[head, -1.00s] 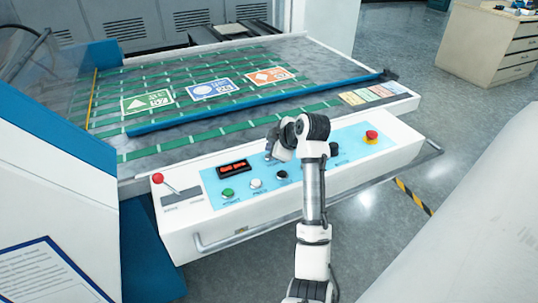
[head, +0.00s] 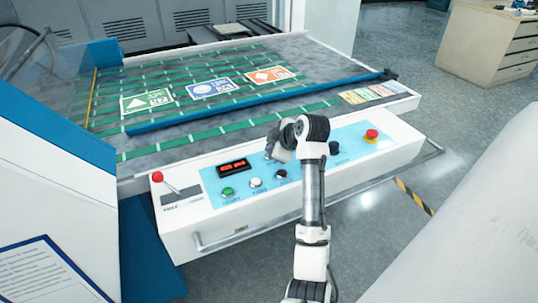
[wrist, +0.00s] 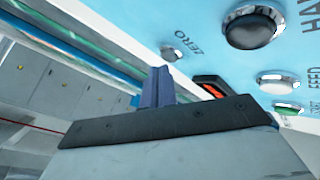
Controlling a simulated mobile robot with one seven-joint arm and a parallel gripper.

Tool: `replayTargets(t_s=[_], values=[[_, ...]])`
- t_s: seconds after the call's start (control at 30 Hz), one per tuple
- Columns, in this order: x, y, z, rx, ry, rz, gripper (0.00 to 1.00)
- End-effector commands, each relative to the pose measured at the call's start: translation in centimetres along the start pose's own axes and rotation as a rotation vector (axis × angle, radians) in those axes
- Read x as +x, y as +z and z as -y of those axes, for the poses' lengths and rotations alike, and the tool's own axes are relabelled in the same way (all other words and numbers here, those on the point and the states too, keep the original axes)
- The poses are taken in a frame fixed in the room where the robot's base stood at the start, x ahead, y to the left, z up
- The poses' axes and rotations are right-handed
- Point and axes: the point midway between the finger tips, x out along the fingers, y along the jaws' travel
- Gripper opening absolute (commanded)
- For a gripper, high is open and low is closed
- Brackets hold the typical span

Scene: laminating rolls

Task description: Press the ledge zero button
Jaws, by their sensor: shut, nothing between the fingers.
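The zero button is a small silvery knob (wrist: 171,53) beside the printed word ZERO on the light-blue panel, in the wrist view. My gripper (wrist: 159,72) is shut and empty, its narrow blue-grey fingertips just short of the button in the picture. I cannot tell whether they touch it. In the head view my gripper (head: 268,157) points down at the panel's back edge, right of the red-lit display (head: 233,168). The button is not clearly visible there, being at or behind the fingertips.
Near the gripper are a black knob (wrist: 250,27), a white FEED button (wrist: 277,82) and a green button (wrist: 287,109). A red emergency knob (head: 371,136) stands at the panel's right end, a red-topped lever (head: 157,177) at its left. The patterned bed (head: 190,145) lies behind.

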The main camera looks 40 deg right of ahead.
Motion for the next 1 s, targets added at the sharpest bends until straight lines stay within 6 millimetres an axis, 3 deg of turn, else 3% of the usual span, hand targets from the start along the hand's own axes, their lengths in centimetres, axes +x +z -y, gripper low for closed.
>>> replayTargets(t_s=[1.0], values=[[0.61,0.45,0.44,0.000,0.000,0.001,0.00]])
